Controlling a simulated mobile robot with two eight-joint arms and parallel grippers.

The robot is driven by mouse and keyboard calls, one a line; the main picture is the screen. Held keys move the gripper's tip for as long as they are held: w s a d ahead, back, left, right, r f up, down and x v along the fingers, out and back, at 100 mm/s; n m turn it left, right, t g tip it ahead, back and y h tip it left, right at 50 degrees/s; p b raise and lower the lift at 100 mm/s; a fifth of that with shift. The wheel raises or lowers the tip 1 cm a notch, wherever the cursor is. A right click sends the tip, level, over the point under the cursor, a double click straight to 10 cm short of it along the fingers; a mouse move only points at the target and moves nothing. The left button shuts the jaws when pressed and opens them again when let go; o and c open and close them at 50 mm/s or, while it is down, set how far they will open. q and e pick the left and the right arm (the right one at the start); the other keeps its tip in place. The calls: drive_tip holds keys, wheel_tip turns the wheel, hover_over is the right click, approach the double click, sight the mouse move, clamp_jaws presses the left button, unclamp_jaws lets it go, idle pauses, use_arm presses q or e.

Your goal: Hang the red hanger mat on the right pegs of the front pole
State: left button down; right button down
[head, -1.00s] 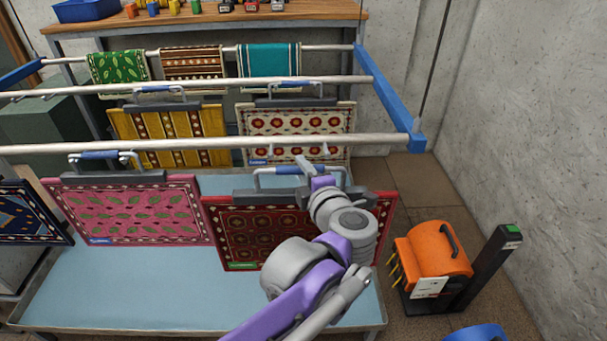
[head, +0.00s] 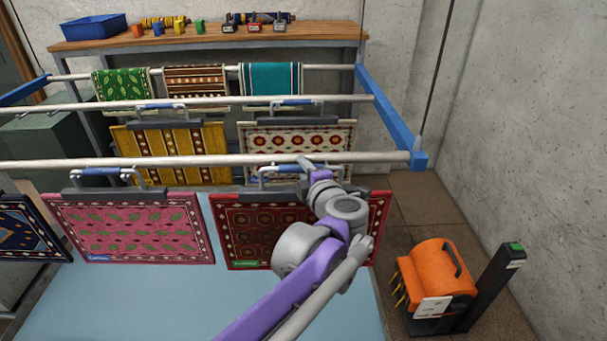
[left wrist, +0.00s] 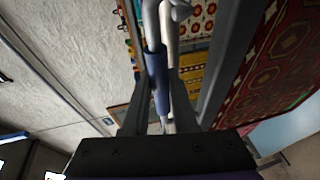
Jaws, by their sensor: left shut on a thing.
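The red hanger mat (head: 240,225) hangs upright from a grey bar with a metal handle, just below the front pole (head: 215,161), on its right part. My left gripper (head: 308,168) is at the top of this hanger, and my arm covers part of the mat. In the left wrist view, the fingers (left wrist: 158,88) are shut around the hanger's blue grip (left wrist: 157,70); the red mat also shows there (left wrist: 270,70). The handle top is close to the pole. The right pegs are hard to make out, and I cannot tell whether the handle rests on them. My right gripper is out of view.
A pink mat (head: 125,225) hangs on the front pole to the left. Yellow (head: 155,150) and cream (head: 310,140) mats hang on the pole behind. A blue side beam (head: 392,120) joins the pole ends. An orange machine (head: 438,270) stands on the floor at right.

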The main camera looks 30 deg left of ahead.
use_arm(q)
drive_tip(key=w+a, duration=0.1)
drive_tip(key=w+f, duration=0.1)
drive_tip(key=w, duration=0.1)
drive_tip(key=w+a+b, duration=0.1)
drive_tip(key=shift+w+a+f, duration=0.15)
drive_tip(key=shift+a+f, duration=0.15)
drive_tip(key=shift+f+b, duration=0.3)
drive_tip(key=shift+f, duration=0.2)
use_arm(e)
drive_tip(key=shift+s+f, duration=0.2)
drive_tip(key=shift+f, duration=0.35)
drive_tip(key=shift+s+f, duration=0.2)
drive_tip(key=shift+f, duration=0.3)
use_arm(q)
drive_tip(key=c, duration=0.6)
unclamp_jaws()
drive_tip(key=shift+d+f, duration=0.1)
